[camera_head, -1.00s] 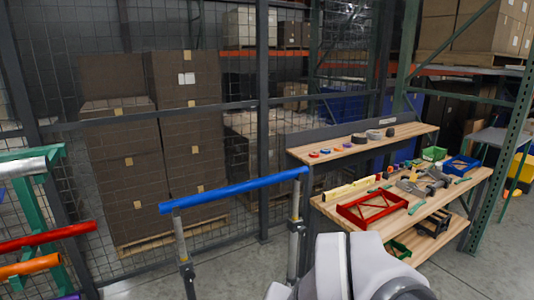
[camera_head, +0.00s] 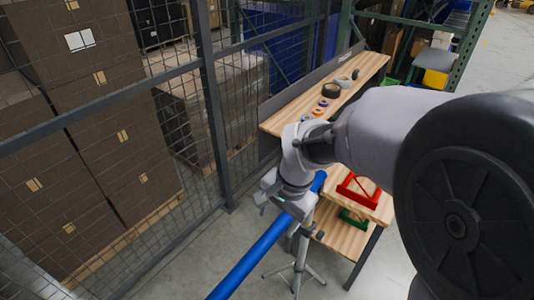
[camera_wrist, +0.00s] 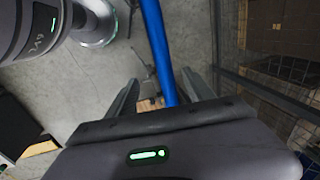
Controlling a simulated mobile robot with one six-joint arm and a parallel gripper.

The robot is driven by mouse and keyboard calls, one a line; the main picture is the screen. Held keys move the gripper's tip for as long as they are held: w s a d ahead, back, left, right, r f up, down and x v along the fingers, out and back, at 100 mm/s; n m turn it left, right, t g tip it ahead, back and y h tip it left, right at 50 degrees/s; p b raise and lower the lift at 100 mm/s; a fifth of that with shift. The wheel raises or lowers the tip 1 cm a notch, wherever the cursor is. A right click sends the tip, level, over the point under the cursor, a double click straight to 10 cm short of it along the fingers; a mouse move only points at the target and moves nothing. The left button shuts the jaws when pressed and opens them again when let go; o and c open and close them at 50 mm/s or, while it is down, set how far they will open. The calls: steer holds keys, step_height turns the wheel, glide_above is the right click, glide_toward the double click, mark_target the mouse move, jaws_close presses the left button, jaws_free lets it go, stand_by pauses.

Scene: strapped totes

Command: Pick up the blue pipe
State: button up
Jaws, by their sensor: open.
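The blue pipe (camera_head: 255,255) lies on stands and runs from the lower middle up toward the workbench in the head view. My gripper (camera_head: 283,203) is at the pipe's far part, close above it. In the wrist view the blue pipe (camera_wrist: 158,45) passes down between the two open fingers of my gripper (camera_wrist: 163,90). The fingers are spread on either side of it, with a gap visible to each side. Whether any part touches the pipe I cannot tell. My arm hides part of the workbench.
A grey tripod stand (camera_head: 298,262) holds the pipe near its far end. A wooden workbench (camera_head: 345,240) with a red tray (camera_head: 358,190) stands just beyond my gripper. A wire mesh fence (camera_head: 165,110) with stacked cartons (camera_head: 85,140) behind it borders the left side.

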steer(key=b, duration=0.1)
glide_above(270, 236)
steer(key=s, duration=0.1)
steer(key=f, duration=0.6)
steer(key=shift+s+d+f, duration=0.1)
steer(key=shift+d+f, duration=0.1)
steer(key=shift+d, duration=0.05)
steer(key=f, duration=0.1)
steer(key=w+f, duration=0.1)
steer(key=f, duration=0.1)
steer(key=f+b, duration=0.1)
steer(key=f, duration=0.1)
steer(key=shift+w+a+f, duration=0.2)
steer(key=shift+a+f, duration=0.05)
steer(key=shift+a, duration=0.1)
steer(key=shift+s+r, duration=0.1)
steer(key=shift+s, duration=0.05)
jaws_close()
